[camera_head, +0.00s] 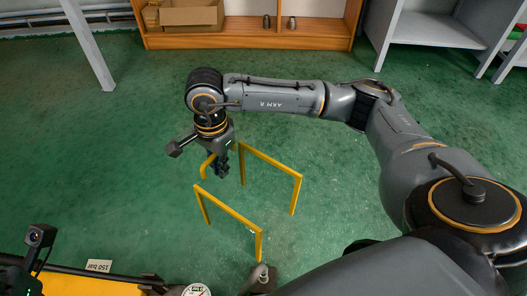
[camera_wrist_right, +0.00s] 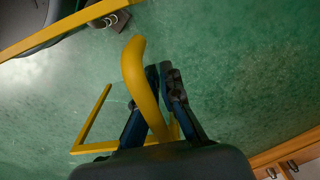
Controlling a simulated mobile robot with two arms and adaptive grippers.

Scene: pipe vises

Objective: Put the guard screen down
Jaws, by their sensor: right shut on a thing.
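The guard screen shows in the head view as yellow frame bars, one angled section (camera_head: 273,160) at the back and one (camera_head: 230,211) in front. Green floor shows through between the bars. Its curved yellow handle (camera_wrist_right: 137,72) rises between the fingers in the right wrist view. My right gripper (camera_head: 222,170) points down at the left end of the back section and is shut on the handle; it also shows in the right wrist view (camera_wrist_right: 160,108). I cannot tell whether the frame's lower ends touch the floor. My left gripper's fingers are not seen.
A wooden shelf (camera_head: 250,41) with a cardboard box (camera_head: 190,14) stands at the back. A grey rack (camera_head: 425,30) is at the back right. A yellow surface (camera_head: 85,286) and a gauge (camera_head: 198,290) lie at the bottom left. Green floor around the screen is clear.

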